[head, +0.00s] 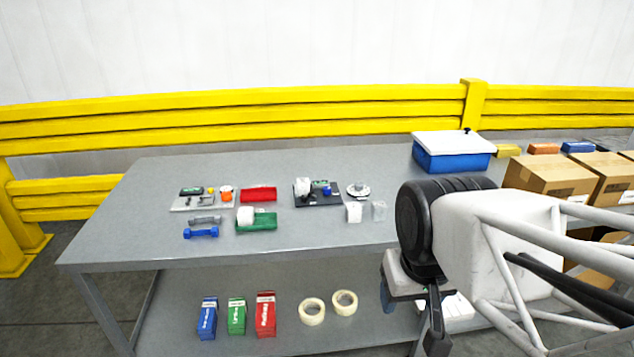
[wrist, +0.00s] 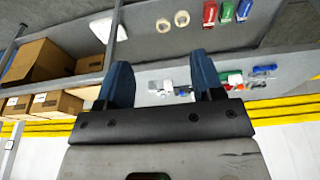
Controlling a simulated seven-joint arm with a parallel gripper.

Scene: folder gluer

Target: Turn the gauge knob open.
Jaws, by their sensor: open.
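No part is clearly labelled as the gauge knob. A light grey panel (head: 180,206) at the table's left carries a dark display, small levers and an orange-red knob (head: 226,193). A dark plate (head: 318,199) near the middle carries a white cylinder and a blue part (head: 321,186). A round silver disc with a small top (head: 358,190) stands right of it. My gripper (wrist: 163,80) is open and empty, its two blue fingers spread. In the head view it hangs at the table's front right, well apart from these fixtures and partly hidden by my arm.
Red (head: 258,194) and green (head: 262,222) trays, a blue dumbbell-shaped part (head: 200,233) and small white blocks (head: 354,212) lie on the grey table (head: 130,220). A blue bin with white lid (head: 452,155) stands back right. Cartons (head: 555,174) are at right; boxes and tape rolls (head: 312,311) lie below.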

